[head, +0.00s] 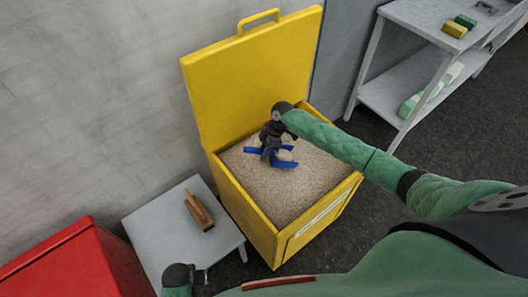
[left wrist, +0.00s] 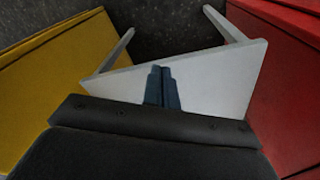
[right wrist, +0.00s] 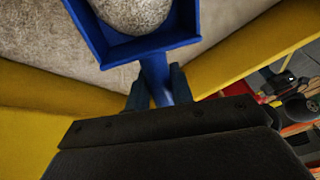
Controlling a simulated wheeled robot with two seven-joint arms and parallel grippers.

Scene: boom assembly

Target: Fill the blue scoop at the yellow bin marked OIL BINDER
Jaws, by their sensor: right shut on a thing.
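The yellow bin (head: 262,222) stands with its lid (head: 250,78) up, full of pale granules (head: 290,185). A white label is on its front; its lettering is too small to read. My right gripper (head: 270,140) is over the bin, shut on the handle of the blue scoop (head: 284,163). In the right wrist view the scoop (right wrist: 148,45) has a rounded heap of pale granules within its blue walls. I cannot tell whether the scoop touches the granules below. My left gripper (left wrist: 162,72) is shut and empty, above the small grey table (head: 170,235).
A wooden-looking brush or block (head: 198,210) lies on the small table. A red cabinet (head: 75,265) stands at the lower left. A grey shelf (head: 400,95) with green and yellow blocks is at the upper right. Dark floor is clear between bin and shelf.

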